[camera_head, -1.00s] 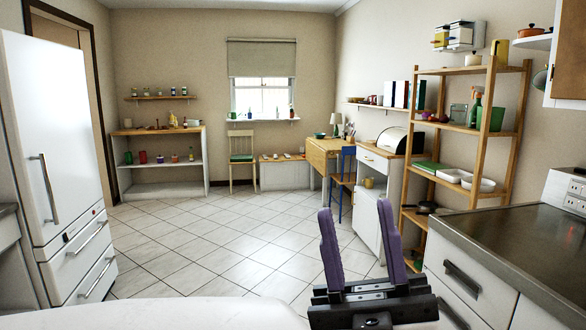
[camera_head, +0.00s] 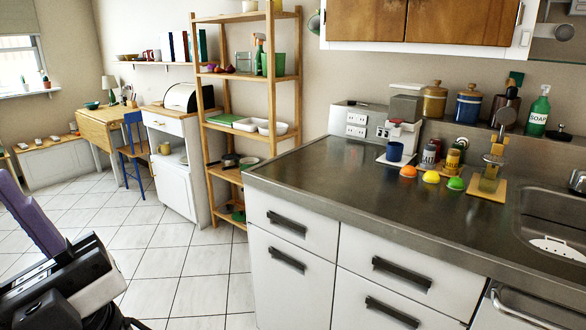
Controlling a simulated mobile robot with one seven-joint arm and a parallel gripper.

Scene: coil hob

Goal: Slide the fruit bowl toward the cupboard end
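I see no bowl that is clearly a fruit bowl. A small teal bowl (camera_head: 92,105) stands on the wooden table (camera_head: 97,117) at the far left; whether it holds fruit is too small to tell. A white cupboard (camera_head: 175,182) with a drawer stands just right of that table, past the blue chair. My gripper (camera_head: 32,215) is at the lower left edge, near the camera and far from the table. One purple finger shows; the other cannot be made out, and I see nothing held.
A steel counter (camera_head: 330,180) with white drawers fills the right. An orange, a yellow and a green fruit-like piece lie on it, near a coffee machine (camera_head: 404,125). A wooden shelf rack (camera_head: 205,120) stands between counter and cupboard. A blue chair (camera_head: 134,150) stands by the table. Tiled floor (camera_head: 150,240) is clear.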

